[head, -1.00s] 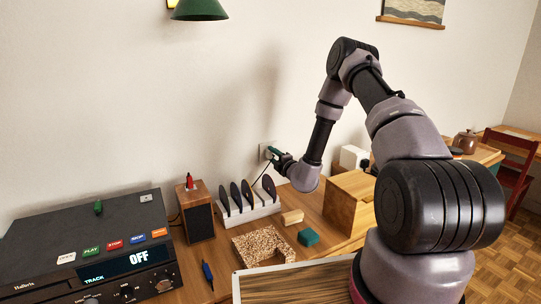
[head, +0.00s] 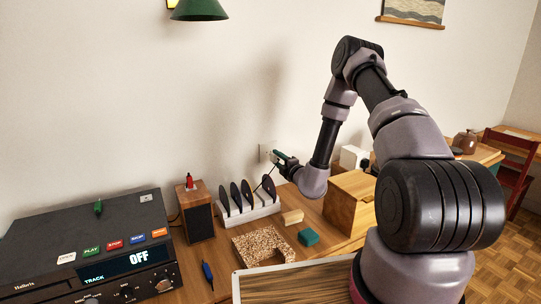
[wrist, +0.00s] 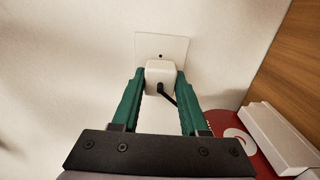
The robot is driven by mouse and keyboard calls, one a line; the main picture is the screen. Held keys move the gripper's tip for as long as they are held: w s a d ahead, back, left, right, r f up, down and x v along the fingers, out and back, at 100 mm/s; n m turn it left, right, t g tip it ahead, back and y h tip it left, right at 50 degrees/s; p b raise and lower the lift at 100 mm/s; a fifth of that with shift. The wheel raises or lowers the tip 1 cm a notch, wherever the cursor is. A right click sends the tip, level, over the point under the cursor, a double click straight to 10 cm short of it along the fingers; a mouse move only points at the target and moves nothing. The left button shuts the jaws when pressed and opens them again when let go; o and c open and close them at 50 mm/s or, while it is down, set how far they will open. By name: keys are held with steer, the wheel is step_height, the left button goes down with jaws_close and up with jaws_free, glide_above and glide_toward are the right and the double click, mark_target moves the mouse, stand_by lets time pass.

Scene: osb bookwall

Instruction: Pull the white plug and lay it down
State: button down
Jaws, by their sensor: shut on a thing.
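The white plug (wrist: 160,74) sits between the green fingers of my gripper (wrist: 155,82) in the wrist view, with a black cord hanging from it. My gripper is shut on it. The wall socket plate (wrist: 160,46) is right behind the plug, and a dark hole shows on it just above the plug. I cannot tell whether the plug's pins are clear of the socket. In the head view my gripper (head: 276,157) is close to the socket plate (head: 265,150), above the desk, and the plug is too small to make out.
A wooden box (head: 350,203) is to the right, a speaker (head: 198,214) to the left.

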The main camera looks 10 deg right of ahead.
steer(key=shift+v, duration=0.95)
